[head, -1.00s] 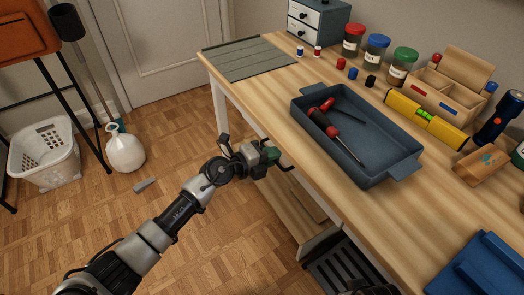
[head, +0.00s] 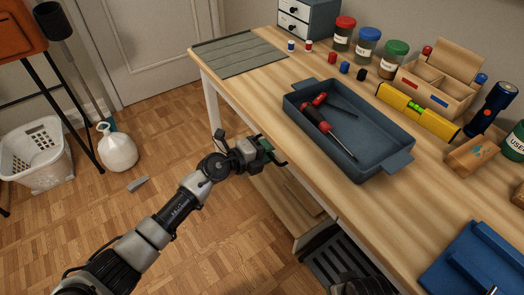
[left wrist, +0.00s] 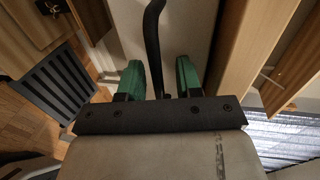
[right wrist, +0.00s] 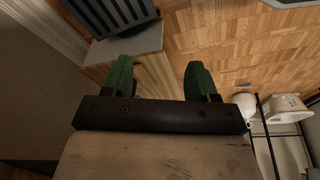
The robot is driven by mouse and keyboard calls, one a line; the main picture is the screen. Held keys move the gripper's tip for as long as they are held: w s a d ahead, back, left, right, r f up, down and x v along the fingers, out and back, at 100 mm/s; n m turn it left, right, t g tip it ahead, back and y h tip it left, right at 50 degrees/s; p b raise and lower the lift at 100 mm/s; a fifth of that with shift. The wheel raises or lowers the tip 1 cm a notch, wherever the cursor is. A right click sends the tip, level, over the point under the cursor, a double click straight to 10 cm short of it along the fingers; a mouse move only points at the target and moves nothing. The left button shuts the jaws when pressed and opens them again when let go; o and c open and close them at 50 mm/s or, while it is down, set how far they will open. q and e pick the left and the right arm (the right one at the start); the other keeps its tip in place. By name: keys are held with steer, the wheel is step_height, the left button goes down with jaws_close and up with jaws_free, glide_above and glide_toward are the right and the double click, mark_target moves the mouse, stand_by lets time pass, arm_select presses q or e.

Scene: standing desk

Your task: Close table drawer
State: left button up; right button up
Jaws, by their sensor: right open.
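A wooden desk (head: 350,205) runs along the right of the head view. Below its front edge, a pale wooden surface (head: 283,205) shows; I cannot tell whether it is the drawer or a lower shelf. My left gripper (head: 274,157) is just in front of the desk edge, above that surface. In the left wrist view its green fingers (left wrist: 162,80) stand apart, with a black curved bar (left wrist: 153,40) between them, possibly a handle; I see no clear grip on it. My right gripper (right wrist: 160,78) is open and empty, with a wooden block-like piece behind its fingers.
A black slatted object (head: 335,262) is low beside the desk.

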arm_select(q)
steer(key=shift+s+a+r, duration=0.1)
steer(key=shift+s+a, duration=0.05)
steer(key=shift+a, duration=0.15)
steer(key=p+v, duration=0.2)
steer(key=v, duration=0.8)
arm_select(e)
step_height(320, 180, down, 9)
steer(key=s, duration=0.2)
steer(key=shift+r+g, duration=0.15)
steer(key=shift+g, duration=0.15)
